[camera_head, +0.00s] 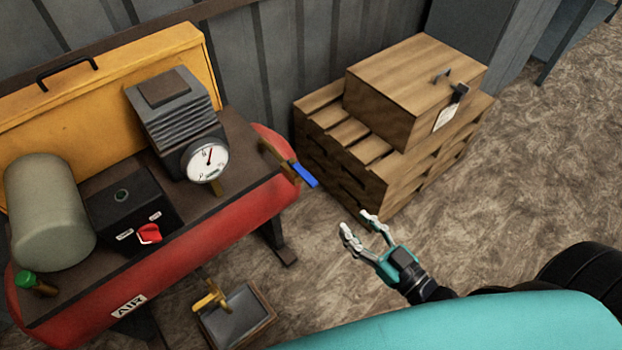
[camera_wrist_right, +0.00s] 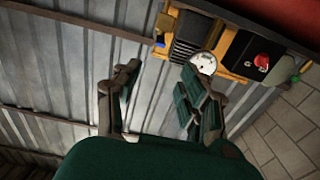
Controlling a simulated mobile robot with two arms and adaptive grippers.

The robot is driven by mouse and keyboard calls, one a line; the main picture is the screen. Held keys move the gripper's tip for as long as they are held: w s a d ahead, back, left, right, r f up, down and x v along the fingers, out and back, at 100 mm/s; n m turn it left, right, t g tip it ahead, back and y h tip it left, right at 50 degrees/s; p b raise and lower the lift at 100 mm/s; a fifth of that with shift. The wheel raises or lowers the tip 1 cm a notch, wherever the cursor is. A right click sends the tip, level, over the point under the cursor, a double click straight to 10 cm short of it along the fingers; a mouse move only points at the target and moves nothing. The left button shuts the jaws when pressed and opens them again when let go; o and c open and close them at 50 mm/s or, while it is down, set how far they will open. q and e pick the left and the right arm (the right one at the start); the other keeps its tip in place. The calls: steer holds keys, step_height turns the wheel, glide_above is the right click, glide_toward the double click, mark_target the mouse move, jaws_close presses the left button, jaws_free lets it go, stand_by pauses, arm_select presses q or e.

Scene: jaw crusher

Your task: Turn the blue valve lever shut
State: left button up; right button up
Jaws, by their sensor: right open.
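The blue valve lever (camera_head: 304,174) sticks out from a brass valve (camera_head: 279,160) at the right end of the red air tank (camera_head: 210,235). It slants down to the right in the head view. My right gripper (camera_head: 358,223) is open and empty, to the right of and below the lever in the picture, clearly apart from it. In the right wrist view the two fingers of my right gripper (camera_wrist_right: 160,72) stand spread with nothing between them. My left gripper is not in view.
The compressor carries a pressure gauge (camera_head: 208,161), a black box with a red knob (camera_head: 149,233) and a green-capped fitting (camera_head: 25,279). A wooden crate (camera_head: 412,85) sits on stacked pallets (camera_head: 335,160) behind my gripper.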

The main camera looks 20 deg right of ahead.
mark_target(315, 185)
steer(key=x, duration=1.6)
steer(key=shift+w+f+p, duration=0.1)
steer(key=shift+w+p, duration=0.05)
steer(key=shift+p, duration=0.2)
jaws_close()
